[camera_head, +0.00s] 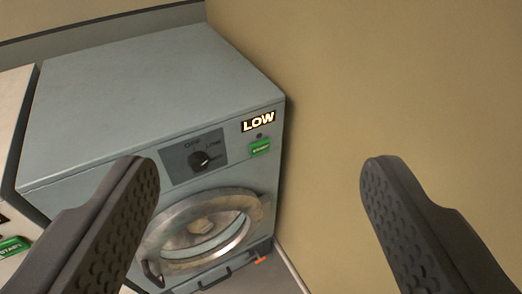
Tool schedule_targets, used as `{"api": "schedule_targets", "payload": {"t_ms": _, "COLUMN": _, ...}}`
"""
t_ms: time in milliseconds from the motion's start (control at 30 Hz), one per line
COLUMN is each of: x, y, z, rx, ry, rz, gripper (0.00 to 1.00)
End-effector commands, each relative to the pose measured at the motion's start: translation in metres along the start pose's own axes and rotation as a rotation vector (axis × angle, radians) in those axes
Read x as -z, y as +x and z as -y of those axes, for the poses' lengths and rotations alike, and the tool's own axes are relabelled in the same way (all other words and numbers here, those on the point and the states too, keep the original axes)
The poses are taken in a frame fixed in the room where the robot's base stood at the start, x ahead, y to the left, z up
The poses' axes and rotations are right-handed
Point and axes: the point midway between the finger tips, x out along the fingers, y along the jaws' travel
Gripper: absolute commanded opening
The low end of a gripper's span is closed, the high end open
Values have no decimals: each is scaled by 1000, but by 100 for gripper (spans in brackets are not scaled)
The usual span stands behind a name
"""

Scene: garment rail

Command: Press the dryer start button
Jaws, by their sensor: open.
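A grey-blue dryer (150,98) stands against the wall and looks tilted in the view. Its green start button (260,149) is at the upper right of its front, below a lit display reading LOW (258,122). A black dial (200,160) on a dark panel is left of the button. The round door (247,222) with a metal ring looks shut. My gripper (262,180) is open and empty, its two dark fingers spread wide at the left and right. The button shows between them, farther away, and nothing touches it. The left finger hides part of the dryer's front.
A white machine (18,125) with its own green start button (14,246) stands close at the left. A tan wall (345,90) rises right beside the dryer. A small orange thing (261,260) is low at the dryer's right. The space before the button looks clear.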

Motion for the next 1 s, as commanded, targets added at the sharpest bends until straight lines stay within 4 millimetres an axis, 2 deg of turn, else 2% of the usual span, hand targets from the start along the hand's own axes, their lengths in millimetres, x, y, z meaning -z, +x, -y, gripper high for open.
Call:
{"api": "schedule_targets", "payload": {"t_ms": 67, "x": 0, "y": 0, "z": 0, "rx": 0, "ry": 0, "rz": 0, "gripper": 67}}
{"api": "schedule_targets", "payload": {"t_ms": 167, "x": 0, "y": 0, "z": 0, "rx": 0, "ry": 0, "rz": 0, "gripper": 42}}
{"api": "schedule_targets", "payload": {"t_ms": 300, "x": 0, "y": 0, "z": 0, "rx": 0, "ry": 0, "rz": 0, "gripper": 3}}
{"api": "schedule_targets", "payload": {"t_ms": 333, "x": 0, "y": 0, "z": 0, "rx": 0, "ry": 0, "rz": 0, "gripper": 0}}
{"api": "schedule_targets", "payload": {"t_ms": 1000, "x": 0, "y": 0, "z": 0, "rx": 0, "ry": 0, "rz": 0, "gripper": 0}}
